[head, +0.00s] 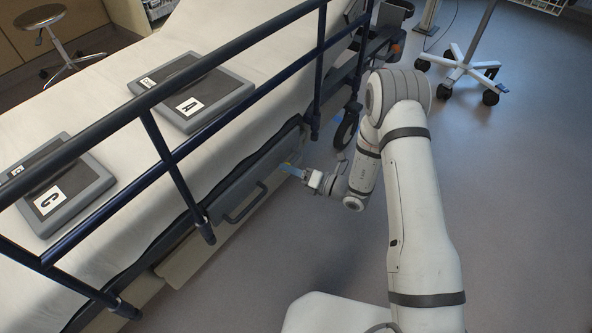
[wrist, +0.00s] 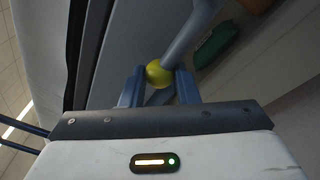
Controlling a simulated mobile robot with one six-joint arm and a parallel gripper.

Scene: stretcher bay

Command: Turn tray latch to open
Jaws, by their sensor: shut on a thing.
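The tray latch shows a round yellow-green knob (wrist: 158,74) in the wrist view. My gripper (wrist: 161,84) has its two blue fingers shut on this knob, one on each side. In the head view my gripper (head: 291,170) is at the right end of the grey tray front (head: 215,203), under the stretcher's side rail. The knob is too small and hidden to make out there. A dark handle (head: 245,203) is on the tray front, left of my gripper.
Dark blue rails (head: 165,150) run along the stretcher above the tray. Grey boxes labelled A (head: 190,105) and C (head: 50,200) lie on the white mattress. A wheel (head: 346,130) stands just beyond my gripper. A wheeled stand (head: 460,67) is at the back right. The floor at right is clear.

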